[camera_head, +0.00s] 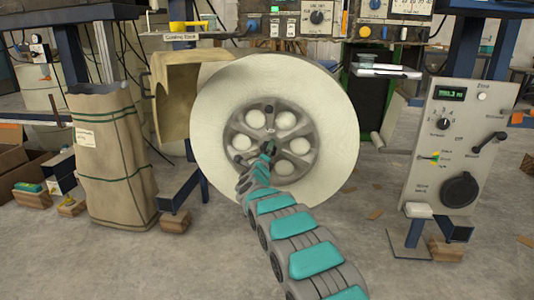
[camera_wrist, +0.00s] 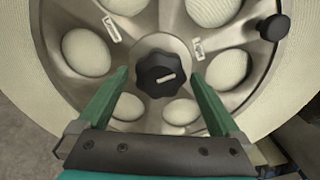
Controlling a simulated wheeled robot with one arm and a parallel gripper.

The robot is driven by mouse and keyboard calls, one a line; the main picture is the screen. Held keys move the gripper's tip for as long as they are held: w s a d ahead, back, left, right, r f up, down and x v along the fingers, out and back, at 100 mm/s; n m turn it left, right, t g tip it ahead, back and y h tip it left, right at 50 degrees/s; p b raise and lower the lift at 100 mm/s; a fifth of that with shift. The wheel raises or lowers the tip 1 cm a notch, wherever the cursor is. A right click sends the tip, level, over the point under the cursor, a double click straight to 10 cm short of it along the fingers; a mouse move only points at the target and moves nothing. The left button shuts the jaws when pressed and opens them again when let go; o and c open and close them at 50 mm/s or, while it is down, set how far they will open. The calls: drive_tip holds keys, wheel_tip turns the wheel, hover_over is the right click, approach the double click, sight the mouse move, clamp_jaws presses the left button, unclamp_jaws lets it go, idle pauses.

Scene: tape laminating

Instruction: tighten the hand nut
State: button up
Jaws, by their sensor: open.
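The hand nut (camera_wrist: 159,75) is a black lobed knob with a pale mark on its face. It sits at the centre of the grey spoked hub (camera_wrist: 250,80). The hub also shows in the head view (camera_head: 240,138), on the front of a large cream roll (camera_head: 330,130). My gripper (camera_wrist: 163,85) is open, with one green finger on each side of the nut and gaps showing between. I cannot tell how deep the fingertips reach. In the head view my arm hides much of the hub's centre, and the nut is hard to make out there.
A black crank knob (camera_wrist: 273,27) sticks out from the hub at upper right. A grey control panel (camera_head: 460,140) with handles stands at right. A brown paper sack (camera_head: 112,160) stands at left. Wooden blocks (camera_head: 445,249) and scraps lie on the concrete floor.

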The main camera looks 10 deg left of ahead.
drive_tip(key=s, duration=0.7)
idle(0.5)
drive_tip(key=s+d+r+n+g+y, duration=0.1)
drive_tip(key=s+d+n+g, duration=0.3)
drive_tip(key=s+d+n, duration=0.4)
drive_tip(key=s+d+r+n+g+y, duration=0.15)
drive_tip(key=s+d+n+g, duration=0.35)
drive_tip(key=s, duration=0.5)
drive_tip(key=s+d+f+n+g+h, duration=0.1)
drive_tip(key=s+d+f+n+g, duration=0.3)
drive_tip(key=s, duration=1.3)
drive_tip(key=s+d+f+n+g, duration=0.1)
drive_tip(key=s+d+n+g, duration=0.4)
drive_tip(key=s, duration=1.2)
drive_tip(key=s+d+f+n+g+h, duration=0.1)
drive_tip(key=s+d+f+n+g, duration=0.15)
drive_tip(key=s+d, duration=0.95)
drive_tip(key=s+a+r+p, duration=0.2)
drive_tip(key=r+p, duration=0.5)
drive_tip(key=s+a+r+p, duration=0.3)
drive_tip(key=r+p, duration=0.4)
drive_tip(key=p, duration=0.1)
drive_tip(key=shift+a+r+t, duration=0.2)
drive_tip(key=shift+r+t, duration=0.15)
